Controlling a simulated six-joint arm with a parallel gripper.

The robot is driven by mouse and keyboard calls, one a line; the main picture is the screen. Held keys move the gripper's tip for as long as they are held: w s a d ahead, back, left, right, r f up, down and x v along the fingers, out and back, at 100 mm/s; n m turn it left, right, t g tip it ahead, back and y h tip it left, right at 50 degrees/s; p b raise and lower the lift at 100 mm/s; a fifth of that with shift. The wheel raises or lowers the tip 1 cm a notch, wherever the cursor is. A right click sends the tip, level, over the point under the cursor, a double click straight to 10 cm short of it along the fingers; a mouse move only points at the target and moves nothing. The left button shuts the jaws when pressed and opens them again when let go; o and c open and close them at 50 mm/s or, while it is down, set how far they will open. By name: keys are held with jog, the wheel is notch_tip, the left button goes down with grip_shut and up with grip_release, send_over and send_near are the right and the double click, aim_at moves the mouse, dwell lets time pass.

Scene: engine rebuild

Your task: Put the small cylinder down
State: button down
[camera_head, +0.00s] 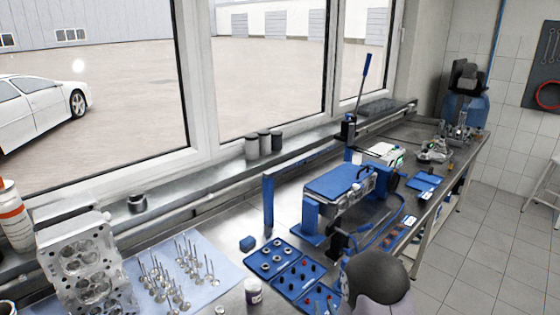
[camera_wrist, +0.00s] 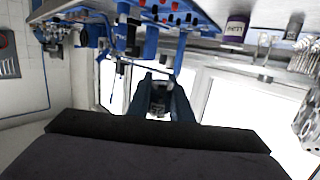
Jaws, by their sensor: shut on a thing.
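In the wrist view my gripper (camera_wrist: 160,88) shows as two dark fingers closed on a small grey piece (camera_wrist: 158,98). The piece is small and partly hidden by the fingers, so I can make out little of its shape; it appears to be the small cylinder. It is held in the air, with the windows behind it. In the head view a dark, rounded part of my arm shows at the bottom right of centre. The fingertips and the held piece are hidden there.
Blue trays of small parts (camera_head: 280,258) lie in front of my arm. A white-and-purple jar (camera_head: 254,291) stands left of them, beside upright valves on a pale mat (camera_head: 205,245). A cylinder head (camera_head: 85,262) stands far left. Several dark canisters (camera_head: 264,142) stand on the sill.

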jog(key=shift+m+h, duration=0.4)
jog(key=shift+h, duration=0.2)
jog(key=shift+s+d+r+p, duration=0.2)
jog(key=shift+d+r+p, duration=0.45)
jog(key=shift+d, duration=0.2)
jog(key=shift+s+d+r+p, duration=0.2)
jog(key=shift+d+r+p, duration=0.4)
jog(key=shift+d, duration=0.25)
notch_tip(320, 180, down, 5)
jog(key=b, duration=0.5)
